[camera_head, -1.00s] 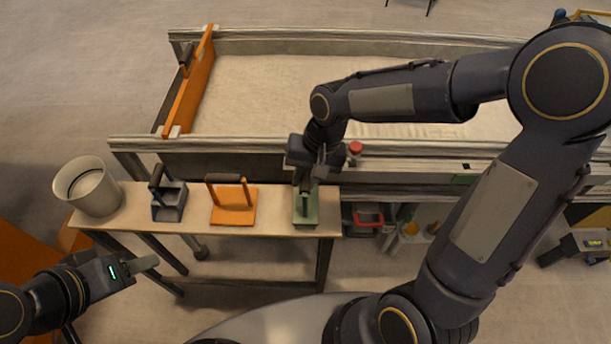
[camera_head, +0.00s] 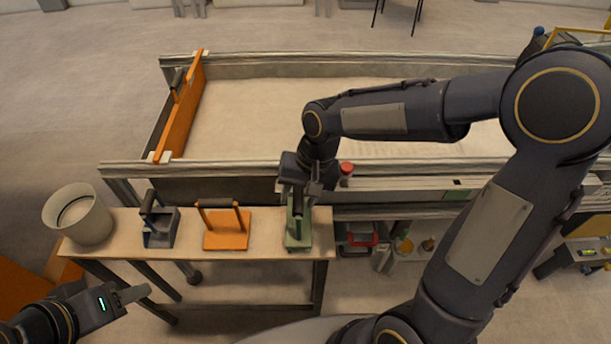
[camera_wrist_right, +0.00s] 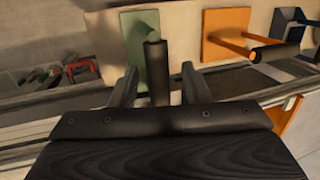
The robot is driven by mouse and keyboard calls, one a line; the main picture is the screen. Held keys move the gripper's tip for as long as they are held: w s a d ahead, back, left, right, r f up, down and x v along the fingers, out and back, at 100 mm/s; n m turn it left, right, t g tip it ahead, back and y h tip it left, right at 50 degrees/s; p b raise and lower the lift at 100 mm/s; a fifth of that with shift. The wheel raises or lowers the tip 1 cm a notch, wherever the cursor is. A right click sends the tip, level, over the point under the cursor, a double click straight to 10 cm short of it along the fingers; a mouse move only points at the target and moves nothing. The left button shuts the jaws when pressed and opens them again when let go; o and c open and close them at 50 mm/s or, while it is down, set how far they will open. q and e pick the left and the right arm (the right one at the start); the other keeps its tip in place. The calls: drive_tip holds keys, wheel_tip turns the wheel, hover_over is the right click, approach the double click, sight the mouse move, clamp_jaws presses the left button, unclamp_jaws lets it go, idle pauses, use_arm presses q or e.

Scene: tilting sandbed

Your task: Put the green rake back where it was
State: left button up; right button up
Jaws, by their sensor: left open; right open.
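The green rake (camera_head: 299,240) stands on the right end of the wooden bench, its flat green plate down and its dark handle raised. In the right wrist view the green plate (camera_wrist_right: 142,40) shows, with the black handle end pointing back between my fingers. My right gripper (camera_head: 300,192) is open at the rake's handle. In the wrist view its two fingers (camera_wrist_right: 157,88) stand apart on either side of the handle, with gaps visible. My left gripper (camera_head: 134,293) is open, low at the left in front of the bench, away from the rake.
The bench (camera_head: 270,268) also holds an orange tool (camera_head: 227,232), a blue-grey tool (camera_head: 160,230) and a white bucket (camera_head: 80,217), left of the rake. The sandbed (camera_head: 270,115) lies behind, its rail close to my right gripper. A red-handled item (camera_head: 360,238) sits right of the bench.

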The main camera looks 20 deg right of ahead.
drive_tip(key=v, duration=1)
drive_tip(key=s+d+f+t, duration=0.1)
drive_tip(key=s+d+t, duration=0.1)
drive_tip(key=s, duration=0.5)
drive_tip(key=s+d+f+n+t, duration=0.1)
drive_tip(key=s+d+t, duration=0.2)
drive_tip(key=s, duration=0.5)
drive_tip(key=shift+s+d+n+t+y, duration=0.3)
drive_tip(key=shift+d+y, duration=0.1)
drive_tip(key=shift+d, duration=0.3)
